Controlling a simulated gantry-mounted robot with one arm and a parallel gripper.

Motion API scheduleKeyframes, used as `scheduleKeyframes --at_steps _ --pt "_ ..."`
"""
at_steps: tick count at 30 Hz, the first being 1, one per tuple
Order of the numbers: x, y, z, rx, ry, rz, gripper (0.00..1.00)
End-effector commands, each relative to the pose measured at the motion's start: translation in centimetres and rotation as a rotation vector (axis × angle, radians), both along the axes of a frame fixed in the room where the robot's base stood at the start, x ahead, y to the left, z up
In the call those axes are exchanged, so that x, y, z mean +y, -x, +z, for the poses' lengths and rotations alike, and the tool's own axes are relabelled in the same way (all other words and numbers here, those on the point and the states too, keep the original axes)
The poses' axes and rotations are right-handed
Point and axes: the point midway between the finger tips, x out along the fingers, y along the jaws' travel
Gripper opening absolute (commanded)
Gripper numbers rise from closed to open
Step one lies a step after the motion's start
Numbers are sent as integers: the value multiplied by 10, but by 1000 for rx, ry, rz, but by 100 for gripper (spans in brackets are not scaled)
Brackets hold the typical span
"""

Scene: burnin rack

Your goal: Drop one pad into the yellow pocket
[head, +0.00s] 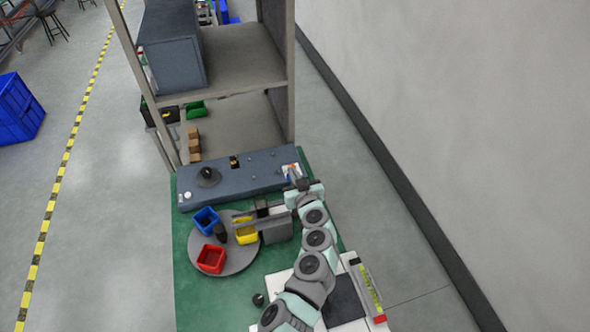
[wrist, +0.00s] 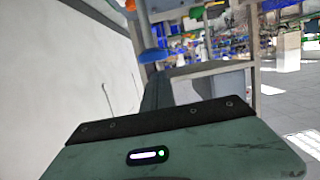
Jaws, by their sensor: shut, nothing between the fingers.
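The yellow pocket (head: 246,237) is an open bin on the right of a round grey turntable (head: 238,262). A grey upright unit (head: 276,231) with a bar reaching left stands beside it and partly covers it. No loose pad is discernible. My gripper (head: 292,182) is shut and empty, behind and right of the yellow pocket, near the right end of a blue-grey panel (head: 232,180). In the wrist view its dark shut fingers (wrist: 157,90) point away, with a blue piece (wrist: 153,55) at or just beyond their tips; I cannot tell whether they touch.
A blue bin (head: 206,220) and a red bin (head: 211,259) share the turntable with a dark cylinder (head: 220,232). A black knob (head: 208,176) stands on the panel. A shelf rack (head: 235,65) rises behind. The green mat (head: 198,300) is clear at front left.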

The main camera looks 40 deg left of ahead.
Motion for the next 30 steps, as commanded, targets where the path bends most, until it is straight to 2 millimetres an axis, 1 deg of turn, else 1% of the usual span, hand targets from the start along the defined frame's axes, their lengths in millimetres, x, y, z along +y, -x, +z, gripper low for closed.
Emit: scheduleKeyframes --at_steps 6,16,19,23,27,30 --pt "-1 0 -12 0 0 -2 0" --pt "-1 -1 -13 -2 0 -2 0" --pt "-1 -1 -17 -3 0 -1 0" --pt "-1 -1 -31 -5 -1 -2 0" --pt "-1 0 -50 -3 3 0 0" --pt "0 0 -60 -1 3 1 0"
